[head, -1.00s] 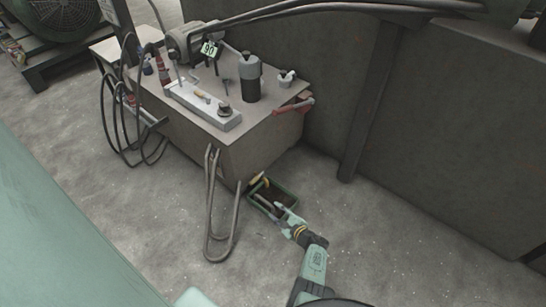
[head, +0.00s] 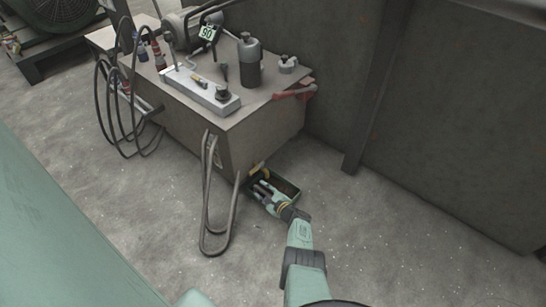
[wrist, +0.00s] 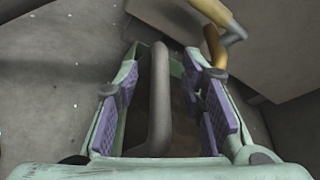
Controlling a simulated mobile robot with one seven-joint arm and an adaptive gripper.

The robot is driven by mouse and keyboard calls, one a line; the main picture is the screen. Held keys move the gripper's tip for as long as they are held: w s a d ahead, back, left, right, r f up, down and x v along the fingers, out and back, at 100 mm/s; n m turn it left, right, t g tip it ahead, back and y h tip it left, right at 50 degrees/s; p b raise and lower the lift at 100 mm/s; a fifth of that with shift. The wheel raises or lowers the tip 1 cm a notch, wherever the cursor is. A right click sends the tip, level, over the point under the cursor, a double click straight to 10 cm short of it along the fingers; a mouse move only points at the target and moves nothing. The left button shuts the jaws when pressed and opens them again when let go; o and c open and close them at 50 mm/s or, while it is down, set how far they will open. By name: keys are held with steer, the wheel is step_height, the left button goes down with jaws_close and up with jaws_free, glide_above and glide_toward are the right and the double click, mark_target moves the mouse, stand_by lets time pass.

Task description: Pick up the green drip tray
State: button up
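The green drip tray (head: 292,186) lies on the concrete floor at the foot of the workbench, a dark-bottomed box with a thin green rim. My gripper (head: 262,190) is over the tray's near left part and hides some of it. In the wrist view, my gripper (wrist: 162,85) is open, its purple-padded fingers wide apart. Part of the tray (wrist: 176,68) shows between and beyond them. A grey rounded bar (wrist: 158,100) stands between the fingers, clear of both pads; I cannot tell what it belongs to. Whether a finger touches the tray is not clear.
A yellow spout or tap (head: 257,168) projects above the tray; it shows close to the right finger in the wrist view (wrist: 216,45). A grey hose loop (head: 217,245) hangs from the workbench (head: 262,135) left of the tray. Open floor (head: 400,240) lies to the right.

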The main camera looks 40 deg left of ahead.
steer(key=shift+c, duration=0.3)
jaws_close()
stand_by(0.7)
